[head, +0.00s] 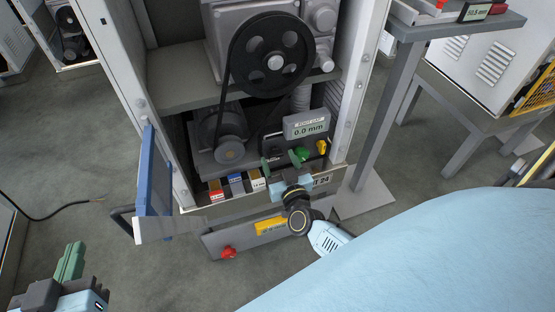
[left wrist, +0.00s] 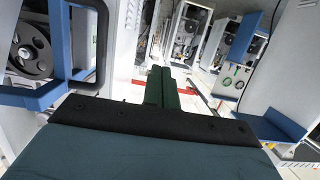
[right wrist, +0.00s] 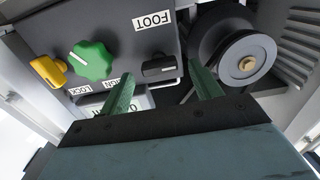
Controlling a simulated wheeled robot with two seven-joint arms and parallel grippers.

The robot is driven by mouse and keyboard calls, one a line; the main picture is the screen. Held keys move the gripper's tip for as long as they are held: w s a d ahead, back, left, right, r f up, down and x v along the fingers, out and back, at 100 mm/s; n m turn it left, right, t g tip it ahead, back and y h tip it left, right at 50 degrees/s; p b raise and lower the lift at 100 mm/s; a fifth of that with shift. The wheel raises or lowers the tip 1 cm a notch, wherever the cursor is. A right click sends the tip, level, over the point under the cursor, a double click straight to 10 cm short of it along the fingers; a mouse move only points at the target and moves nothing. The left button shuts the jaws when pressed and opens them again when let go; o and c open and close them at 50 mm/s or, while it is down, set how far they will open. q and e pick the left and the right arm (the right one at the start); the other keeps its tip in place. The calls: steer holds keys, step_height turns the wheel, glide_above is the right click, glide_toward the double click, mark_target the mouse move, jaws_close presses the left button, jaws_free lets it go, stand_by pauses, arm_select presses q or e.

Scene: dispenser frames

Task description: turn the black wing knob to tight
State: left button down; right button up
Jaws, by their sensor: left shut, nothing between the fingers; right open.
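The black wing knob (right wrist: 160,66) sits on a dark grey panel under a FOOT label in the right wrist view. Its wing lies roughly crosswise in that picture. My right gripper (right wrist: 162,74) is open, with one green finger to each side of the knob in that view; no contact is visible. In the head view my right gripper (head: 281,162) is at the panel low in the cabinet and hides the black knob. My left gripper (head: 71,261) is shut and empty at the lower left, away from the cabinet; its fingers show in the left wrist view (left wrist: 162,87).
Beside the black knob are a green knob (right wrist: 92,60) marked ALIGN and a yellow knob (right wrist: 47,71) marked LOCK. A display (head: 308,128) reads 0.0 mm. A pulley (right wrist: 246,62) is close to the right finger. A blue-edged door (head: 152,180) stands open at left.

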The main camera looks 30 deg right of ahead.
arm_select(q)
steer(key=shift+w+d+r+t+h, duration=0.2)
steer(key=shift+r+t, duration=0.2)
steer(key=shift+r, duration=0.25)
steer(key=shift+w+d+r+t+h, duration=0.1)
steer(key=shift+r+t+h, duration=0.1)
steer(key=shift+r+t, duration=0.3)
arm_select(e)
steer(key=shift+x, duration=0.85)
arm_select(q)
steer(key=shift+r, duration=0.1)
arm_select(e)
steer(key=c, duration=1)
